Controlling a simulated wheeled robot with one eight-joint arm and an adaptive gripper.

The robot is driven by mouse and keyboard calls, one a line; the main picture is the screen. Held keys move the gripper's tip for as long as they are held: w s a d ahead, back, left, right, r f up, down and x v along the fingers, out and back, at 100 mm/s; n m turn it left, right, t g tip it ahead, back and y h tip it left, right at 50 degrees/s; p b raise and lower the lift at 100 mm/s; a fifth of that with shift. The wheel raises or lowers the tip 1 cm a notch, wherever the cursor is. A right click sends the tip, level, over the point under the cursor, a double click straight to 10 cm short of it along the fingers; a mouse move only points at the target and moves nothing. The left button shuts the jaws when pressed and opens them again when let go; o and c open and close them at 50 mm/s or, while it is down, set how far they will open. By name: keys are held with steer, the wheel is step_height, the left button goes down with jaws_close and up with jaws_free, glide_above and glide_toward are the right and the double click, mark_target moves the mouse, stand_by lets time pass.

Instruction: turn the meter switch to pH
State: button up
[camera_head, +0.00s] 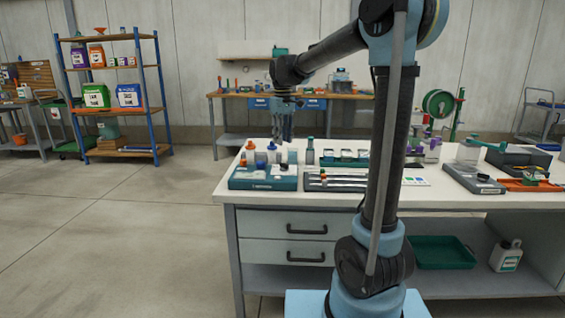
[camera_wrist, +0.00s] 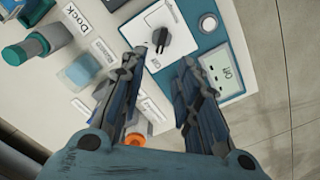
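The meter (camera_head: 263,180) is a teal box at the left front of the white workbench. In the wrist view, the meter (camera_wrist: 238,42) shows a display with large characters and a pale switch panel. The meter switch (camera_wrist: 161,39) is a dark knob with a pointer on that panel; small print beside it is too blurred to read surely. My gripper (camera_head: 283,139) hangs above the meter end of the bench. In the wrist view, my gripper (camera_wrist: 159,62) is open and empty, its fingers apart below the knob in the picture. Contact with the knob does not show.
Several capped bottles (camera_head: 260,157) stand behind the meter. A label reading "Dock" (camera_wrist: 76,16) and a teal-capped bottle (camera_wrist: 38,46) lie left in the wrist view. A dark tray (camera_head: 335,181) sits right of the meter. Floor left of the bench is clear.

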mark_target(282, 163)
step_height(282, 163, down, 10)
steer(key=shift+r, duration=0.1)
stand_by(0.4)
jaws_close()
